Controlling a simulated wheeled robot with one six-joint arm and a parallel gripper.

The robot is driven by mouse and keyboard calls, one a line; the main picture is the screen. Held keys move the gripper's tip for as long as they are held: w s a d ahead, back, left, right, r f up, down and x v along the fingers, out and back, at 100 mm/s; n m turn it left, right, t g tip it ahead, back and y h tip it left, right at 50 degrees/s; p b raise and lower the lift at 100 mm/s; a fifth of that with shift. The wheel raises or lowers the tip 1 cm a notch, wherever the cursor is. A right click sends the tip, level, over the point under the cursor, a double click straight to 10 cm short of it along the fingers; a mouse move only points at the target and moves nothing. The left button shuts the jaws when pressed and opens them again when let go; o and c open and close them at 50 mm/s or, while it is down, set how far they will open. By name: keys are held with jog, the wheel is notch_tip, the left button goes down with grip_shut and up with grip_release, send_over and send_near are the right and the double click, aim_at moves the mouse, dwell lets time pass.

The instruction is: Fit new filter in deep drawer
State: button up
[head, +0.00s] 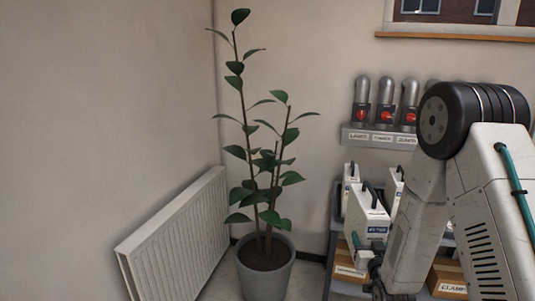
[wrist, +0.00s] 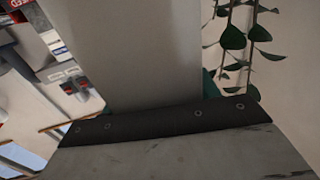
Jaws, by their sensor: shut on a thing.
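A white filter box (head: 366,212) with a black handle and a blue label shows in the head view, left of my arm. My gripper (head: 373,268) is low at the right, partly hidden by my own arm, and its fingertips are not clear. In the wrist view, a wide pale panel (wrist: 140,50) fills the middle behind my gripper's dark edge (wrist: 160,120). My gripper is shut on this panel, which looks like a filter. I cannot tell for certain that it is the nearest white box. I cannot make out a deep drawer.
More white boxes (head: 351,174) stand on a rack behind, with labelled cardboard boxes (head: 447,278) below. Silver cylinders with red knobs (head: 385,115) line a wall shelf. A potted plant (head: 265,266) and a white radiator (head: 180,240) stand to the left.

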jog(key=s+a+f+y, duration=0.1)
jog(key=s+a+f, duration=0.3)
jog(key=f, duration=0.5)
jog(key=shift+s+f+n, duration=0.4)
jog(key=shift+s, duration=0.85)
jog(key=shift+a+r, duration=0.1)
